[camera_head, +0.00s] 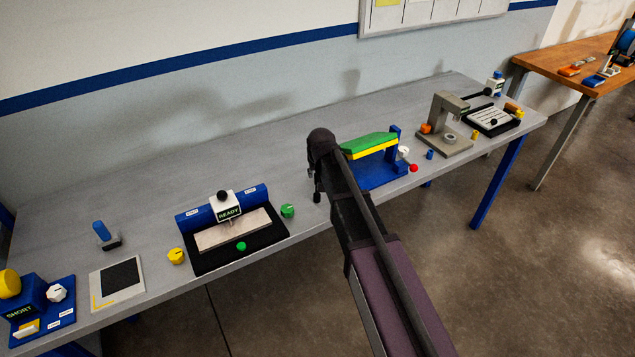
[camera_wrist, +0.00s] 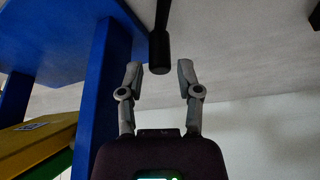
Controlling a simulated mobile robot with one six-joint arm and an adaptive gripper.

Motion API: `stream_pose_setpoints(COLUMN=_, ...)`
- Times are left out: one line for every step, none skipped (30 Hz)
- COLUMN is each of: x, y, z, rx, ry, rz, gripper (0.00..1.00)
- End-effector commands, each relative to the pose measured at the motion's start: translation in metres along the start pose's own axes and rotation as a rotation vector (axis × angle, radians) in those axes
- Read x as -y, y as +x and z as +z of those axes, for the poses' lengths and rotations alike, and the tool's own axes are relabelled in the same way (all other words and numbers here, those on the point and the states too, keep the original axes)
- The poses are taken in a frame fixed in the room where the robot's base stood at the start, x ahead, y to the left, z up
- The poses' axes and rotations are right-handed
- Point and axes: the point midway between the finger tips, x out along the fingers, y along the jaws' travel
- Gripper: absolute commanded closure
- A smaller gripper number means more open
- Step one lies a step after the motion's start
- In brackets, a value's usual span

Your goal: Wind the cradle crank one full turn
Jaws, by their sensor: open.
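The cradle is a blue frame (camera_head: 385,172) that carries a green and yellow piece (camera_head: 370,143), right of centre on the bench. In the wrist view, the blue frame (camera_wrist: 100,75) fills the left side. A black rod-like handle (camera_wrist: 160,52), which looks like the crank's grip, hangs between my fingertips. My gripper (camera_wrist: 159,72) is open, with one finger on each side of the handle and a visible gap at both. In the head view, my gripper (camera_head: 317,192) is small and dark at the cradle's left end. My arm hides that end and the crank.
A red knob (camera_head: 413,168) and a white dial (camera_head: 403,151) sit at the cradle's right end. A black tray (camera_head: 268,242) with a READY sign stands to the left, with a green knob (camera_head: 288,210) between. A grey stand (camera_head: 442,120) is to the right.

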Motion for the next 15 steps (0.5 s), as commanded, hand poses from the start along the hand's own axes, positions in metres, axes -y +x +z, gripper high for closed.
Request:
stream_pose_setpoints(x=0.0, y=0.009, z=0.001, rx=0.0, ry=0.0, rz=0.0, gripper=0.55)
stream_pose_setpoints(x=0.0, y=0.011, z=0.001, rx=0.0, ry=0.0, rz=0.0, gripper=0.55)
stream_pose_setpoints(x=0.0, y=0.014, z=0.001, rx=0.0, ry=0.0, rz=0.0, gripper=0.55)
stream_pose_setpoints(x=0.0, y=0.016, z=0.001, rx=0.0, ry=0.0, rz=0.0, gripper=0.55)
stream_pose_setpoints(x=0.0, y=0.018, z=0.001, rx=0.0, ry=0.0, rz=0.0, gripper=0.55)
stream_pose_setpoints(x=0.0, y=0.02, z=0.001, rx=0.0, ry=0.0, rz=0.0, gripper=0.55)
stream_pose_setpoints(x=0.0, y=0.022, z=0.001, rx=0.0, ry=0.0, rz=0.0, gripper=0.55)
stream_pose_setpoints(x=0.0, y=0.023, z=0.001, rx=0.0, ry=0.0, rz=0.0, gripper=0.55)
stream_pose_setpoints(x=0.0, y=0.025, z=0.0, rx=0.0, ry=0.0, rz=0.0, gripper=0.55)
stream_pose_setpoints(x=0.0, y=0.026, z=0.0, rx=0.0, ry=0.0, rz=0.0, gripper=0.55)
stream_pose_setpoints(x=0.0, y=0.027, z=0.0, rx=0.0, ry=0.0, rz=0.0, gripper=0.55)
stream_pose_setpoints(x=0.0, y=0.028, z=0.0, rx=0.0, ry=0.0, rz=0.0, gripper=0.55)
stream_pose_setpoints(x=0.0, y=0.028, z=0.0, rx=0.0, ry=0.0, rz=0.0, gripper=0.55)
stream_pose_setpoints(x=0.0, y=0.029, z=0.0, rx=0.0, ry=0.0, rz=0.0, gripper=0.55)
stream_pose_setpoints(x=-0.001, y=0.029, z=0.0, rx=0.0, ry=0.0, rz=0.0, gripper=0.55)
